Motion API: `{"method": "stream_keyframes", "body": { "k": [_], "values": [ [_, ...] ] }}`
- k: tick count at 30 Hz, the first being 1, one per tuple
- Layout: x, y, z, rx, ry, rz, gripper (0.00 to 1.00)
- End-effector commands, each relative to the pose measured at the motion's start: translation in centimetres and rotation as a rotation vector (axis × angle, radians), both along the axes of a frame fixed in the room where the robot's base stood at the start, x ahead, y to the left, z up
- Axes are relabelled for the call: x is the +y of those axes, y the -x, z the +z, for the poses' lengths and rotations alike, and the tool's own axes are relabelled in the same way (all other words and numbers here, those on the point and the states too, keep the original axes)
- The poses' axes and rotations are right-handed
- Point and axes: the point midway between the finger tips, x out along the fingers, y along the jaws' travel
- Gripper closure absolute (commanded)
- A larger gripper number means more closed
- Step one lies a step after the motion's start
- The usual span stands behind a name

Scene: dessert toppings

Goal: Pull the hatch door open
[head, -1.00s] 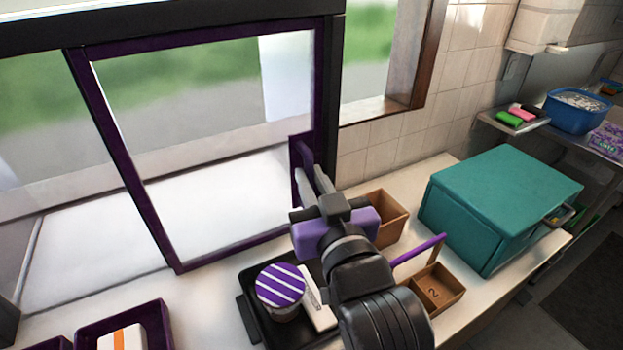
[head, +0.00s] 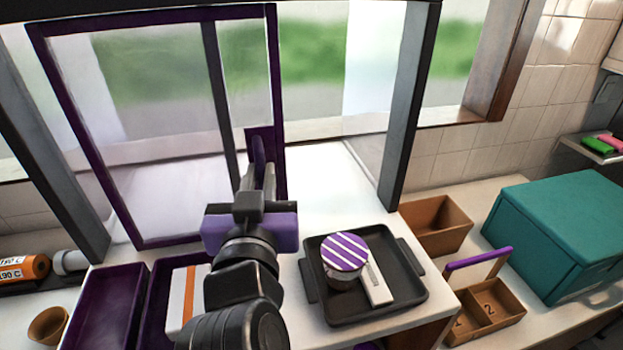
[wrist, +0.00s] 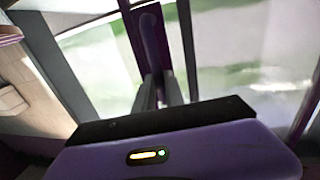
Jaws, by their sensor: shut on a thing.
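The hatch door (head: 84,146) is a clear pane in a purple frame, in the left half of the head view. Its right edge stands well apart from the dark right post (head: 408,110), with an open gap between them. An upright purple handle (head: 258,149) sits on the door's right edge; it also shows at the top of the wrist view (wrist: 149,40). My gripper (head: 258,178) is shut on the handle. In the wrist view, the fingers (wrist: 160,90) close around its lower part. The fingers hide part of the handle.
A black tray (head: 318,312) with a striped-lid cup (head: 345,250) stands on the counter right of my arm. Purple trays (head: 110,300) stand at left. Brown boxes (head: 437,222) and a teal box (head: 560,225) are at right.

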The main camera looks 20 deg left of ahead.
Motion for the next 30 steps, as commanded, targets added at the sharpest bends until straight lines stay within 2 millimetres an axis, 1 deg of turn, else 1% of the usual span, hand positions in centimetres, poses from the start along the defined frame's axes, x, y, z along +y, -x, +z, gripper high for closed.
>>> {"method": "stream_keyframes", "body": {
  "k": [1, 3, 9, 14, 23, 24, 26, 27, 30],
  "values": [
    [1.1, 0.8, -0.4, 0.001, 0.001, 0.005, 1.0],
    [2.1, 1.4, -0.3, 0.001, 0.001, 0.004, 1.0],
    [3.9, 2.6, -0.2, 0.003, 0.001, 0.003, 1.0],
    [4.2, 2.8, -0.2, 0.003, 0.002, 0.0, 1.0],
    [4.2, 2.8, -0.2, 0.004, 0.003, 0.0, 1.0],
    [4.2, 2.8, -0.2, 0.004, 0.003, 0.001, 0.78],
    [4.2, 2.8, -0.2, 0.003, 0.002, 0.001, 0.66],
    [4.2, 2.8, -0.2, 0.003, 0.002, 0.0, 0.64],
    [4.2, 2.8, -0.1, 0.002, 0.002, 0.0, 0.64]
  ]
}}
